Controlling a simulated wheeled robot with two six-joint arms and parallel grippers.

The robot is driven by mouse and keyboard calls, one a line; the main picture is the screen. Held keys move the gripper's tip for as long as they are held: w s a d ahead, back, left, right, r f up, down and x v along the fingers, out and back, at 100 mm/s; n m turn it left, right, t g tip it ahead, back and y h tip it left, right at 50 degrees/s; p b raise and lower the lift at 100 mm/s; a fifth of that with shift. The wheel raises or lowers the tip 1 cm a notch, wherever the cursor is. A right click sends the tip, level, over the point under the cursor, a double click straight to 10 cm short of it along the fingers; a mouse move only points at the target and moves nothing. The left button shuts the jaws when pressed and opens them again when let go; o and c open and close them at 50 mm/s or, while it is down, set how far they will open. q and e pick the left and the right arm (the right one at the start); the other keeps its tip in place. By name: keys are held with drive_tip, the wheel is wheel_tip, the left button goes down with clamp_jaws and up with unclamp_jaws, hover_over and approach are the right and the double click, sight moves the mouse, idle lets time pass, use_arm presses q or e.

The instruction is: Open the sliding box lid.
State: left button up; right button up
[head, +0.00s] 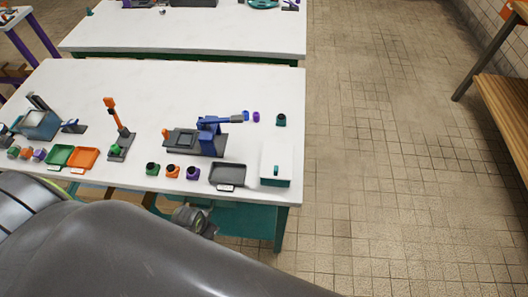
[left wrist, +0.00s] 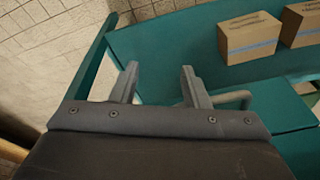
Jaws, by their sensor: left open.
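The sliding-lid box (head: 276,164) stands at the front right corner of the near white table. It has a white top with a small teal knob and a teal body. It looks closed from here. My left gripper (left wrist: 158,72) is open and empty in the left wrist view, its two grey fingers apart. That view does not show the sliding-lid box. In the head view, a grey end part of my left arm shows below the table's front edge, left of the box. The fingers are hard to make out there. My right gripper is in neither view.
The near table (head: 240,85) also holds a grey tray (head: 228,174), a blue clamp-like device (head: 208,135) and several coloured caps. A teal shelf with cardboard boxes (left wrist: 248,37) shows in the left wrist view. The tiled floor (head: 385,150) right of the table is clear.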

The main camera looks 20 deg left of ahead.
use_arm(q)
drive_tip(key=w+d+r+m+h+p, duration=0.1)
drive_tip(key=w+r+p, duration=0.15)
drive_tip(key=r, duration=0.75)
drive_tip(key=w+d+r+m+p, duration=0.1)
drive_tip(key=w+r+p, duration=0.15)
drive_tip(key=r, duration=0.85)
drive_tip(key=m+g+h+p, duration=0.1)
drive_tip(key=m+h+p, duration=0.3)
drive_tip(key=m, duration=0.8)
approach(275, 168)
drive_tip(key=p+x, duration=0.2)
drive_tip(key=x, duration=0.7)
drive_tip(key=shift+f, duration=0.1)
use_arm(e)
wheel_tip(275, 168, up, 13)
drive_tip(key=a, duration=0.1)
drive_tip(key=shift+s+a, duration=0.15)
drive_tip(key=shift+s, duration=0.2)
use_arm(q)
drive_tip(key=shift+c, duration=0.3)
clamp_jaws()
